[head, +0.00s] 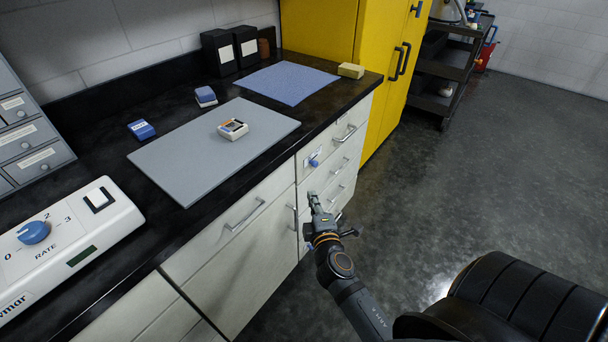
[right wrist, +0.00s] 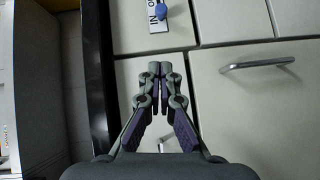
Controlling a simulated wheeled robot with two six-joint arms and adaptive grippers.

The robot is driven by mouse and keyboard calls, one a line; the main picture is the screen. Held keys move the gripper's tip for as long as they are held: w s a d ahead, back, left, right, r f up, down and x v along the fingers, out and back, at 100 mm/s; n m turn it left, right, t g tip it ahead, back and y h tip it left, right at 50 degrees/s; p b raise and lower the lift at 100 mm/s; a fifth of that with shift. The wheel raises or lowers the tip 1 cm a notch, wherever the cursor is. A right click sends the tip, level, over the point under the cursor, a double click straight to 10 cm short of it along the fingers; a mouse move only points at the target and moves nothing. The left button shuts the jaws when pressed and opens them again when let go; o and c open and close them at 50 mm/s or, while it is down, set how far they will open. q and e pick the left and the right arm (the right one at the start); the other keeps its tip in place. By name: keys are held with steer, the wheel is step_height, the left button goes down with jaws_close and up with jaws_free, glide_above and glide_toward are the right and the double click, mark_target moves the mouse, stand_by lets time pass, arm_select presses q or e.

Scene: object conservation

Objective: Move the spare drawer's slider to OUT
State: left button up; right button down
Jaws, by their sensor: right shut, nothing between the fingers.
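A blue slider knob (head: 314,162) sits on a small white label plate on the top front of the right-hand drawer column. The knob also shows in the right wrist view (right wrist: 161,11), at the top edge, with part of its plate and lettering; I cannot read the whole label. My right gripper (head: 313,196) is in front of the drawer fronts, below the knob and apart from it. In the right wrist view its fingertips (right wrist: 160,68) are together and empty, pointing toward the plate. My left gripper is not in view.
Metal drawer handles (head: 345,133) stick out near the slider. Another small blue part (head: 308,247) shows lower, partly behind my arm. The black counter (head: 200,112) overhangs above, with a grey mat (head: 165,160) and a rate box (head: 70,245). Open floor (head: 480,170) lies right.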

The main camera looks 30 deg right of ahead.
glide_toward(310, 163)
steer(key=w+a, duration=0.2)
steer(key=w+d, duration=0.1)
steer(key=d, duration=0.1)
steer(key=w+d, duration=0.1)
steer(key=shift+w+d+f+p, duration=0.2)
steer(key=shift+w+d+p, duration=0.1)
steer(key=shift+d, duration=0.1)
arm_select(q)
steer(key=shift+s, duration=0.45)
